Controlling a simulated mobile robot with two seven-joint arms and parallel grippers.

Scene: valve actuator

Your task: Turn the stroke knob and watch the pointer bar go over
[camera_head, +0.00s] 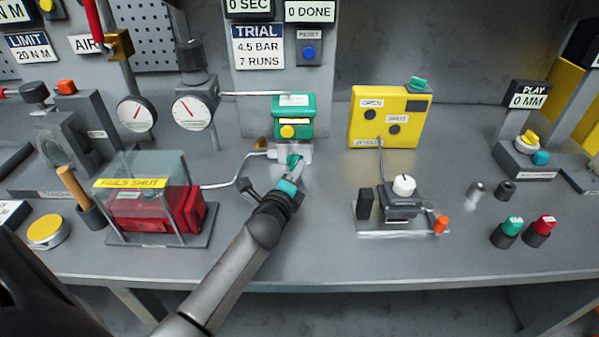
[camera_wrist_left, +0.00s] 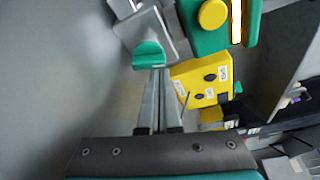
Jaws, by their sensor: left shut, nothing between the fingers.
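A small green knob (camera_head: 293,160) sits on a pale metal block (camera_head: 308,153) below a green box with a yellow button (camera_head: 294,118). I take this knob to be the stroke knob. My left gripper (camera_head: 294,172) is shut and empty, its fingertips right at the near side of the knob. In the left wrist view the closed fingers (camera_wrist_left: 156,74) end just below the green knob (camera_wrist_left: 148,54); I cannot tell whether they touch it. A white strip (camera_wrist_left: 236,20) shows on the green box; I cannot tell whether it is the pointer bar. My right gripper is not in view.
A yellow box (camera_head: 378,138) marked OPEN and SHUT stands right of the green box. A white-knobbed fixture (camera_head: 403,186) stands at the front right. A clear cover over a red unit (camera_head: 155,205) stands left of my arm. Thin pipes run beside the knob.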

